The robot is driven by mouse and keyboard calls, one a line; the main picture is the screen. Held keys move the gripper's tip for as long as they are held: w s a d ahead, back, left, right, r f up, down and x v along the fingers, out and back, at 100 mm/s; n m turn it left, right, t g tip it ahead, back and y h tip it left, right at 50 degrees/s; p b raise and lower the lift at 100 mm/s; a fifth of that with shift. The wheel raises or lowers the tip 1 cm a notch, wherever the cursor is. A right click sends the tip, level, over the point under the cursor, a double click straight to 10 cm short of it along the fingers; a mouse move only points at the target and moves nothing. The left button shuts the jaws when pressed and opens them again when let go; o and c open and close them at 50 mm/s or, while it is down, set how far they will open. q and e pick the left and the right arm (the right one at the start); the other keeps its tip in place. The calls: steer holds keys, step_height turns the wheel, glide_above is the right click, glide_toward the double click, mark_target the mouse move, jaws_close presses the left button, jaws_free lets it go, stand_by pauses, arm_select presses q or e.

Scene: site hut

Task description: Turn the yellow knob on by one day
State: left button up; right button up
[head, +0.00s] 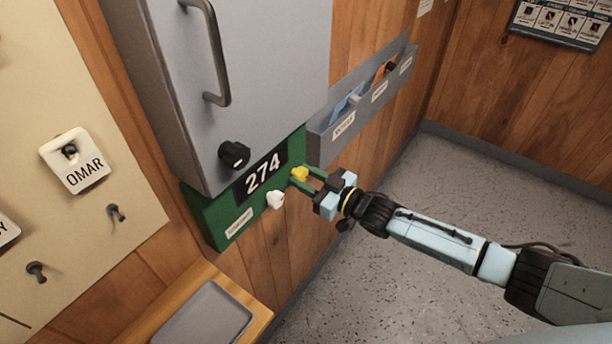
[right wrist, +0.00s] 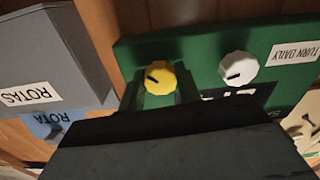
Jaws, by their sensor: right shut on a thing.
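The yellow knob (head: 299,174) sits at the right end of the green counter board (head: 214,221), beside the display (head: 262,174) reading 274. My right gripper (head: 305,179) is shut on the yellow knob, its fingers on either side of it. In the right wrist view the yellow knob (right wrist: 160,78) shows a dark pointer mark, with the gripper fingers beside it. A white knob (head: 276,199) is on the same board, apart from the gripper; it also shows in the right wrist view (right wrist: 238,68). My left gripper is not in view.
A grey cabinet (head: 265,70) with a handle and black knob (head: 234,155) is directly above the board. A grey file rack (head: 318,145) is on the wall to the right. A wooden shelf with a grey tray (head: 204,315) is below. Floor at right is clear.

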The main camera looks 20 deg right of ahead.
steer(key=shift+m, duration=1.2)
steer(key=o, duration=1)
steer(key=shift+c, duration=0.2)
steer(key=shift+s, duration=0.1)
steer(key=v, duration=1.3)
steer(key=shift+d, duration=0.15)
